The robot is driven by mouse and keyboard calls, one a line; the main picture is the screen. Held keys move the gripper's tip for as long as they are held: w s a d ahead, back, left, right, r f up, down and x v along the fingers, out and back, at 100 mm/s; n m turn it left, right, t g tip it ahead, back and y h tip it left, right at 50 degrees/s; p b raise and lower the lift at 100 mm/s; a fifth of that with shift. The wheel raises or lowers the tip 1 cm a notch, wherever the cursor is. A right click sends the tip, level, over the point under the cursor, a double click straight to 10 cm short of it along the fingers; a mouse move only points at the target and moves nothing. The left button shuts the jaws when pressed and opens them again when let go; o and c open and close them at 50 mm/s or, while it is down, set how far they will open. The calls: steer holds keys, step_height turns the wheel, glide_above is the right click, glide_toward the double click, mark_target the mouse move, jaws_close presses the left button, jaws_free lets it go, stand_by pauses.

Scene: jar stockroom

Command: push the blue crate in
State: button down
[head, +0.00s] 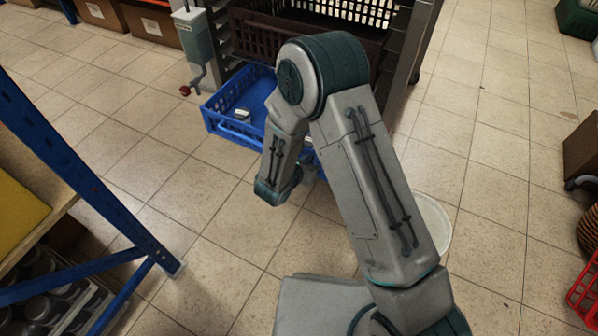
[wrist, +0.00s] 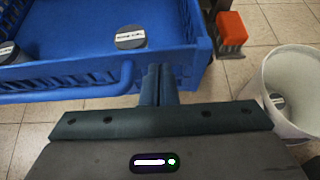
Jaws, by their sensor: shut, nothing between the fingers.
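The blue crate (head: 222,125) sticks out low from the front of the rack, near floor level; my arm hides its right part. In the wrist view its front wall (wrist: 60,78) spans the left and middle, with a blue bar handle along it. Jars with dark lids stand inside, one near the middle (wrist: 130,37) and one at the left edge (wrist: 8,52). My gripper (wrist: 160,75) is shut and empty, its fingertips at the right part of the crate's front. I cannot tell whether they touch it. In the head view my arm hides the fingers.
A dark crate (head: 300,38) sits above in the rack. A grey crank box with a red knob (head: 185,90) is at the rack's left. A white bucket (wrist: 290,85) stands right of my gripper. A blue-framed shelf (head: 75,165) is at left. Tiled floor between is clear.

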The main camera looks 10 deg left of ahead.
steer(key=shift+w+d, duration=0.2)
steer(key=shift+w, duration=0.4)
